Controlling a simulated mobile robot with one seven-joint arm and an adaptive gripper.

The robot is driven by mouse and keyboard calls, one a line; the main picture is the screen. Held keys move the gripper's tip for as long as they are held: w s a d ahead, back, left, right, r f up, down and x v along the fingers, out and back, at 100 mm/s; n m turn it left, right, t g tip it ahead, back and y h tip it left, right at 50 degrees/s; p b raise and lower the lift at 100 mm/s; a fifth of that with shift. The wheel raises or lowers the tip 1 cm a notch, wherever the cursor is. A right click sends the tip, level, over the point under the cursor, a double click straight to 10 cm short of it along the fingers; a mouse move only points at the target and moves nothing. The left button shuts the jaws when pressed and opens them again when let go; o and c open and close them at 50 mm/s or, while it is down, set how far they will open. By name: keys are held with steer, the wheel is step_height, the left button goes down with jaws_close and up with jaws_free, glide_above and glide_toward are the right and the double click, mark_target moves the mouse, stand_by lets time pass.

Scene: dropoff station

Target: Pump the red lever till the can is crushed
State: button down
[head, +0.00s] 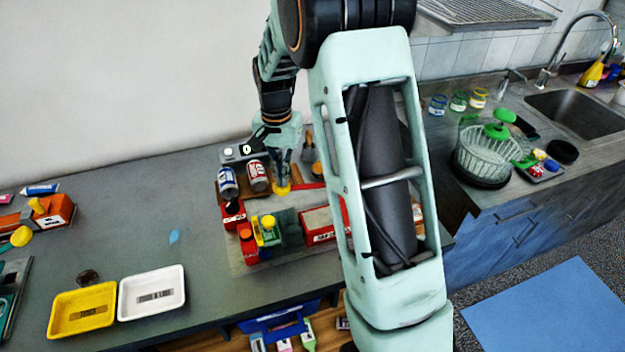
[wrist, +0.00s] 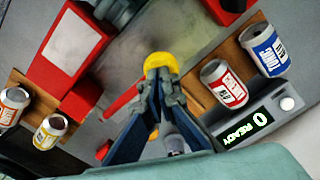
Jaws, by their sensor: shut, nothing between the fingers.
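My gripper (head: 282,181) is shut and empty, pointing down over the station. In the wrist view its fingertips (wrist: 160,80) meet right at a yellow knob (wrist: 160,61), which also shows in the head view (head: 281,190). The knob appears to be at the end of the red lever (wrist: 122,102), whose bar also shows in the head view (head: 308,186). The fingertips overlap the knob; I cannot tell whether they touch it. A red can (wrist: 228,88) and a blue can (wrist: 263,52) stand on a wooden board beside the gripper. No can inside a crusher is clearly visible.
A display (wrist: 245,128) reads "0 READY". A yellow tray (head: 82,292) and a white tray (head: 152,276) stand on the counter. My arm hides part of the station.

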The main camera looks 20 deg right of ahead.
steer(key=shift+s+f+b, duration=0.15)
steer(key=shift+f+b, duration=0.7)
steer(key=shift+f, duration=0.7)
steer(key=shift+d, duration=0.1)
